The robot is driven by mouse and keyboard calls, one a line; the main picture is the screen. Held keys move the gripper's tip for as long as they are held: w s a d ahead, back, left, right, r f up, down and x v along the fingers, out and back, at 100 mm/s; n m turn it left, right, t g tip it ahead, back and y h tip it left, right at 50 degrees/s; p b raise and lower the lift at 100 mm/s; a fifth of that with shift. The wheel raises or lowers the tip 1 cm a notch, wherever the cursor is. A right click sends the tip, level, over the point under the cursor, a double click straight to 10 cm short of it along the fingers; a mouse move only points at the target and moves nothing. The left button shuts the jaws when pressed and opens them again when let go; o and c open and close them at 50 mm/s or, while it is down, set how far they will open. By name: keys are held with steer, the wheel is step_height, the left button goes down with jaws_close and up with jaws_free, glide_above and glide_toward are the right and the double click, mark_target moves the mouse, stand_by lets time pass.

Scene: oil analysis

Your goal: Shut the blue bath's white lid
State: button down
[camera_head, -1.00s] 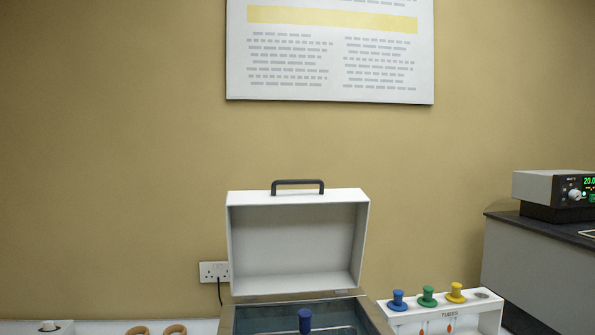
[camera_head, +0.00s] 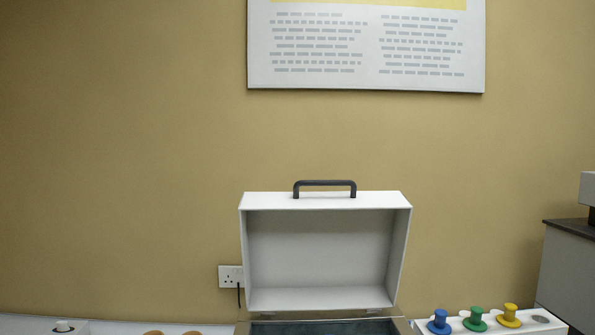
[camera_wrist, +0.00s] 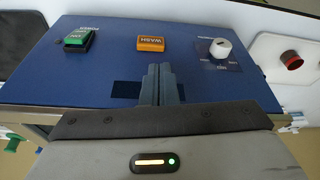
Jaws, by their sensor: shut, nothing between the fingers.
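The white lid (camera_head: 325,200) stands open and upright in the head view, its hollow inside facing me and its dark handle (camera_head: 325,183) on top. Below it, only the upper edge of the bath (camera_head: 325,327) shows, with a blue-grey interior; the rest is cut off by the frame. My gripper (camera_wrist: 162,70) shows in the wrist view, shut and empty, in front of or over a blue panel (camera_wrist: 200,55). I cannot tell whether it touches the panel. My gripper is not in the head view.
The blue panel has a green switch (camera_wrist: 79,38), an orange button (camera_wrist: 150,43) and a white knob (camera_wrist: 220,49). A red knob (camera_wrist: 291,61) sits to its right. Right of the bath is a white rack (camera_head: 545,323) with blue, green and yellow stoppers. The wall behind carries a socket (camera_head: 230,277).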

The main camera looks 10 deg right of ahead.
step_height(320, 180, up, 5)
steer(key=w+p, duration=0.3)
step_height(320, 180, up, 42)
steer(key=m+t+h+p, duration=0.2)
steer(key=t+p, duration=0.3)
steer(key=p, duration=0.1)
glide_above(329, 198)
steer(key=s, duration=0.3)
steer(key=x, duration=0.9)
steer(key=shift+w+a+p, duration=0.25)
steer(key=shift+w+p, duration=0.05)
steer(key=shift+p, duration=0.1)
steer(key=s, duration=0.3)
steer(key=shift+s+a+f, duration=0.15)
steer(key=shift+a+f, duration=0.2)
steer(key=shift+s+f, duration=0.15)
steer(key=shift+s, duration=0.1)
steer(key=shift+f, duration=0.2)
steer(key=shift+s+a, duration=0.1)
